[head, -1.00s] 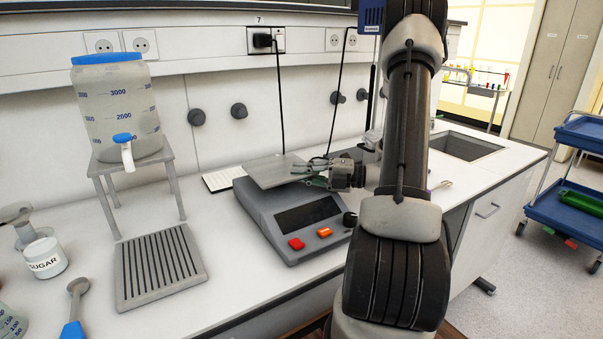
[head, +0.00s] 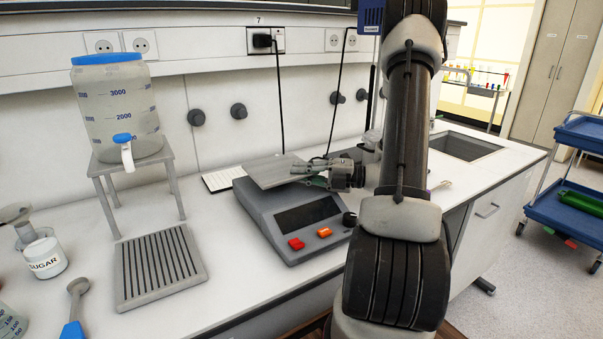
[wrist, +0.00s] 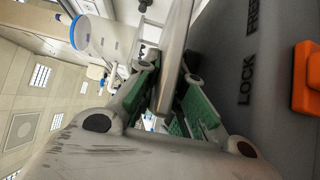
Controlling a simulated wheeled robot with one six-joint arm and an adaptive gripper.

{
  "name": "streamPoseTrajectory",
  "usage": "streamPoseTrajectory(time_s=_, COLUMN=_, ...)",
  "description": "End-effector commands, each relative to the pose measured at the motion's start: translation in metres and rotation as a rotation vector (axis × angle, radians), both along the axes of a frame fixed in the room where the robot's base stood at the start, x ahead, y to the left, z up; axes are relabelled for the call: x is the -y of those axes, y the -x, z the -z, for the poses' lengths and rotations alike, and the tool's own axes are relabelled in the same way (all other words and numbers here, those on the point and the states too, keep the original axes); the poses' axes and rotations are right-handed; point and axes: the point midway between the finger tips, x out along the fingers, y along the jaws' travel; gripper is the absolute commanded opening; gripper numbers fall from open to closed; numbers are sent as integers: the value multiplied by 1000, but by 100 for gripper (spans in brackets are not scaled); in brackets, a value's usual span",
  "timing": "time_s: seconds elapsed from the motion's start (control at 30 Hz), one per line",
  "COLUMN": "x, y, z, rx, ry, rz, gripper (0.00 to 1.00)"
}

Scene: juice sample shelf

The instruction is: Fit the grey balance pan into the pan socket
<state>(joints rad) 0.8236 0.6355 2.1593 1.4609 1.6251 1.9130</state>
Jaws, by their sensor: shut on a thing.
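The grey balance pan (head: 272,171) is a flat square plate over the top of the dark grey balance (head: 270,214). My gripper (head: 308,176) is shut on the pan's right edge. In the wrist view the pan (wrist: 178,50) shows edge-on between the green-padded fingers (wrist: 172,100), with the balance's face beside it. The pan looks close to level and very near the balance top; I cannot tell whether it touches. The pan socket is hidden beneath the pan.
A clear water container (head: 118,105) on a grey stand is at the left, with a ribbed grey tray (head: 160,268) in front. A sugar jar (head: 45,258) and a spoon (head: 76,300) are further left.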

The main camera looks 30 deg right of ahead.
Motion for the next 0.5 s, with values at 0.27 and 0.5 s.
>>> streamPoseTrajectory(time_s=0.27, x=-1, y=1, z=3, rx=-8, ry=0, rz=-1, gripper=0)
streamPoseTrajectory(time_s=0.5, x=-1, y=1, z=4, rx=-9, ry=0, rz=-1, gripper=36)
